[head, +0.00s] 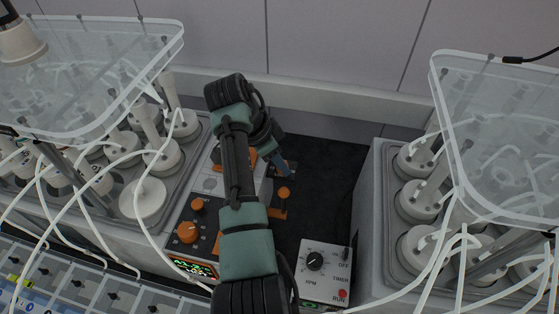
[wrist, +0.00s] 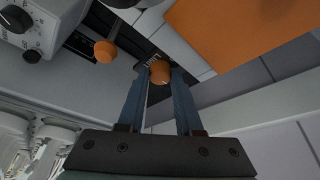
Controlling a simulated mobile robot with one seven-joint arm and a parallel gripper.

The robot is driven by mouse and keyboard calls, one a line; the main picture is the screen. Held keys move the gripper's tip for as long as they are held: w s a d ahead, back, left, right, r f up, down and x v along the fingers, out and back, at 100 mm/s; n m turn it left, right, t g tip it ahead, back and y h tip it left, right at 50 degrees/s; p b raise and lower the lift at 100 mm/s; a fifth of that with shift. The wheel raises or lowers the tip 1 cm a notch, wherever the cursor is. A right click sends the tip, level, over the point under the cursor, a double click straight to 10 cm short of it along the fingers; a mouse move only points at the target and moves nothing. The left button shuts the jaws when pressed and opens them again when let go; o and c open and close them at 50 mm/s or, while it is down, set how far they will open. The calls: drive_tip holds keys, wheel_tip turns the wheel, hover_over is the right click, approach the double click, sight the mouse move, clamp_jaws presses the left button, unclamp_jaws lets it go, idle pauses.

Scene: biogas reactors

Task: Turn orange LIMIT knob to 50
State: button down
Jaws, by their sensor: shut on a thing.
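The orange LIMIT knob (wrist: 160,73) sits between the two blue fingertips of my gripper (wrist: 162,78) in the wrist view, and the fingers are shut on it. White lettering shows right beside the knob, partly covered. The knob's pointer and scale cannot be read. In the head view my gripper (head: 284,167) reaches down behind the middle of the dark bench area, and my arm and fingers hide the held knob there.
A second orange knob (head: 284,192) stands just in front of my gripper; it also shows in the wrist view (wrist: 104,51). A white RPM/timer box (head: 322,272) is nearer. A panel with an orange dial (head: 187,232) lies left. Reactor trays with clear covers flank both sides.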

drive_tip(key=shift+r, duration=0.1)
drive_tip(key=c, duration=0.8)
unclamp_jaws()
drive_tip(key=shift+c, duration=0.2)
drive_tip(key=p+v, duration=0.2)
drive_tip(key=v, duration=1.1)
